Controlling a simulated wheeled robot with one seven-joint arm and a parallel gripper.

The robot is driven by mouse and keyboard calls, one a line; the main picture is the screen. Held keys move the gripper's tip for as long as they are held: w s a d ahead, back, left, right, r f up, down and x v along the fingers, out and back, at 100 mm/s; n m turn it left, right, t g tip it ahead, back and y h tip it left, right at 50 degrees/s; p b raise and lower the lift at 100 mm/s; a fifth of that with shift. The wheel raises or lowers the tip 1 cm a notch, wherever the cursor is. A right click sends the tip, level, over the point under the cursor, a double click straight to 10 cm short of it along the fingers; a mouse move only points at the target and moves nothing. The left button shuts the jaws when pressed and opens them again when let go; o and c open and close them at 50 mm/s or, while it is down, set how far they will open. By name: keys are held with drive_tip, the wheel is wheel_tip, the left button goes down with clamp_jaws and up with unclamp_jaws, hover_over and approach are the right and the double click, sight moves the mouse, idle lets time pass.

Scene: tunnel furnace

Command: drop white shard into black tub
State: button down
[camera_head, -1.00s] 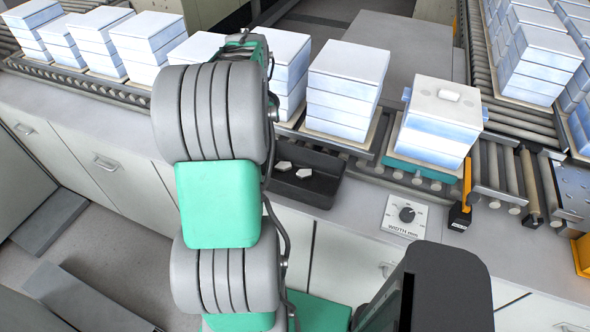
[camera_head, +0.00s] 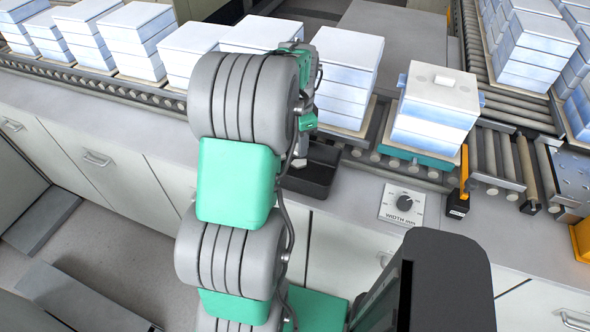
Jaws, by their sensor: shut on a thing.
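The black tub (camera_head: 312,187) stands on the grey counter in front of the roller conveyor, partly covered by my arm. My gripper (camera_head: 300,153) points down over the tub's left part. It is shut on a small pale piece, taken to be a white shard (camera_head: 299,162), mostly hidden at the fingertips. I cannot tell whether that piece touches the tub floor. The tub's left interior is hidden behind my arm.
Stacks of white-blue blocks (camera_head: 346,75) line the roller conveyor (camera_head: 120,88) behind the tub. A dial plate (camera_head: 403,204) and a yellow-black device (camera_head: 459,190) are right of the tub. The counter between tub and dial is clear.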

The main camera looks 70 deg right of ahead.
drive_tip(key=c, duration=0.9)
unclamp_jaws()
wheel_tip(320, 180, up, 8)
drive_tip(key=shift+f+b, duration=0.1)
drive_tip(key=shift+b, duration=0.55)
drive_tip(key=w+a+r+n+t+h, duration=0.1)
drive_tip(key=w+a+r+n, duration=0.1)
drive_tip(key=w+a+n, duration=0.7)
drive_tip(key=w+a+r+n, duration=0.1)
drive_tip(key=w+a+n, duration=0.1)
drive_tip(key=w+a, duration=0.85)
drive_tip(key=w+a+f+n+t, duration=0.1)
drive_tip(key=w+a+n, duration=0.1)
drive_tip(key=a+n, duration=0.3)
drive_tip(key=w+a+n+t, duration=0.1)
drive_tip(key=a+n, duration=0.5)
drive_tip(key=a, duration=0.8)
drive_tip(key=w+a+f+n+t+y, duration=0.1)
drive_tip(key=w+a+n, duration=0.1)
drive_tip(key=a+n, duration=0.4)
drive_tip(key=shift+w+a+f, duration=0.15)
drive_tip(key=shift+a+f, duration=0.05)
drive_tip(key=shift+a, duration=0.65)
drive_tip(key=shift+w+a+f, duration=0.15)
drive_tip(key=shift+a, duration=0.65)
